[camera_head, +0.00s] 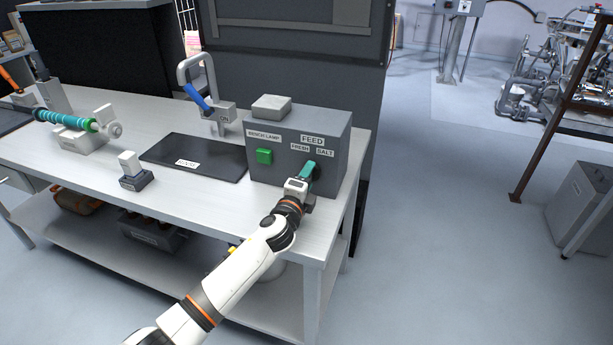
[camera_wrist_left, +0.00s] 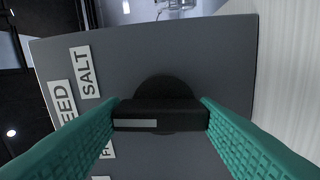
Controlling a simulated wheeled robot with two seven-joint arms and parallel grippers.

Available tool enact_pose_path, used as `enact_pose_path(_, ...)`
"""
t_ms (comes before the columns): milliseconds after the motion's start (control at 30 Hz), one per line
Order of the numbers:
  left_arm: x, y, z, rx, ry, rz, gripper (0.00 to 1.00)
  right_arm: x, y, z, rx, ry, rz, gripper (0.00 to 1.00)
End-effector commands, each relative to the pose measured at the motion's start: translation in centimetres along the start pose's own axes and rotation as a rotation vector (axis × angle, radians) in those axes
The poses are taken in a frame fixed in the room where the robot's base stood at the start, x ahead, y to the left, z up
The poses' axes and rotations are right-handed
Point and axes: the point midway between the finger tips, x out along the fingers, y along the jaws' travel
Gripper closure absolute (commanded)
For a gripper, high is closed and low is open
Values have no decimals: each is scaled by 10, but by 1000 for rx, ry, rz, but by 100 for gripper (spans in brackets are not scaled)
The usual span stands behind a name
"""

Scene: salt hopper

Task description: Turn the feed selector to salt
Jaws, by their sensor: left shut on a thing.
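The grey control box (camera_head: 335,135) stands at the right end of the bench, with FEED, FRESH and SALT labels on its front. My left gripper (camera_head: 307,172) is at the box front, under the FRESH and SALT labels, and hides the selector there. In the left wrist view, the black feed selector (camera_wrist_left: 160,114) sits between the teal fingertips of my left gripper (camera_wrist_left: 160,112), which is shut on it. Its pale mark points left, between the SALT label (camera_wrist_left: 84,72) and the partly hidden FRESH label. My right gripper is out of view.
The box also bears a green button (camera_head: 264,156) under a BENCH LAMP label. A dark mat (camera_head: 205,155), a small grey block (camera_head: 134,170) and a blue-handled lever stand (camera_head: 207,98) are to its left. Open floor lies right of the bench.

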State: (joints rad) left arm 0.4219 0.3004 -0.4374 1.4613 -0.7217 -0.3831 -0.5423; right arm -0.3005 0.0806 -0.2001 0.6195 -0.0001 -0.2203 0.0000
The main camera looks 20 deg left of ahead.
Motion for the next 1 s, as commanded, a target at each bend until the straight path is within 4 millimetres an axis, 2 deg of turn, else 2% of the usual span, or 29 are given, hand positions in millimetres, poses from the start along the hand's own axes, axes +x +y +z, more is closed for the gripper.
enact_pose_path(200,0,0,0,199,-1,-2,68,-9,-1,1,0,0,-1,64)
enact_pose_path(500,0,-1,1,404,-1,-3,68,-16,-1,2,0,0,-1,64)
enact_pose_path(1000,0,-2,1,526,0,-2,68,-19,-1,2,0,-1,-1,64)
